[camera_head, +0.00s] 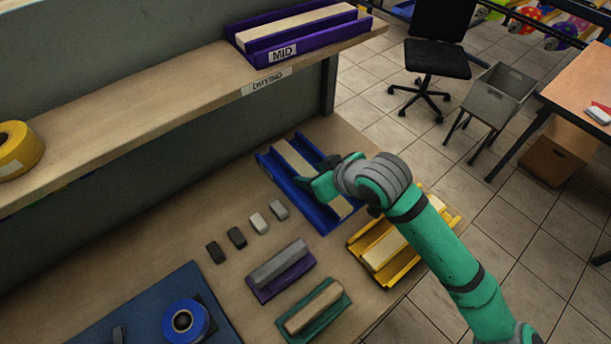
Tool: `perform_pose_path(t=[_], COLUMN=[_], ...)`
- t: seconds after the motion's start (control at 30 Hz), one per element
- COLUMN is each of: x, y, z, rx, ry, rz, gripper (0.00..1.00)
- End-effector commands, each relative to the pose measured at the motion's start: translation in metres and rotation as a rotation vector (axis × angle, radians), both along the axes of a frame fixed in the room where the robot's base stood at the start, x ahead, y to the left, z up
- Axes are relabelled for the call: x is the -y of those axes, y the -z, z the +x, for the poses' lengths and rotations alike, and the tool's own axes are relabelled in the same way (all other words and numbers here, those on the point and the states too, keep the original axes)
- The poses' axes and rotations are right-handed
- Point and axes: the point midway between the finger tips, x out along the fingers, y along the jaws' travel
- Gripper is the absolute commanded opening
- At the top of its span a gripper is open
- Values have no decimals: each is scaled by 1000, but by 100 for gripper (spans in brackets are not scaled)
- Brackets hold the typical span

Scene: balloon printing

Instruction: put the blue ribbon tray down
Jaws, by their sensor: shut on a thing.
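The blue ribbon tray (275,165) is a long blue channel with a pale wooden strip inside. It lies at the far right part of the wooden table, and I cannot tell whether its underside touches the tabletop. The arm's green and grey wrist hides part of the tray and most of the fingers.
A yellow tray (383,252) stands close on the right, under my arm. Small grey blocks (258,223), a purple holder (279,271) and a green holder (316,307) lie nearer. A shelf (160,100) with a purple tray (295,40) overhangs the back.

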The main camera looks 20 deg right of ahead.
Motion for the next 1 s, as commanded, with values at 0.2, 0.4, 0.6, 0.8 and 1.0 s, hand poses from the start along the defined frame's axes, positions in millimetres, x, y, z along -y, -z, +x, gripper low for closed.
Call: perform_pose_path(t=[0.2, 0.4, 0.6, 0.8, 1.0], x=[26, 41, 49, 50, 51], y=[-33, -48, -56, -57, -57], z=[-43, -73, -88, -91, -92], rx=[2, 1, 1, 2, 2], ry=[6, 4, 1, 1, 1], rz=[-2, -1, -1, 1, 1], gripper=[8, 8, 8, 8, 8])
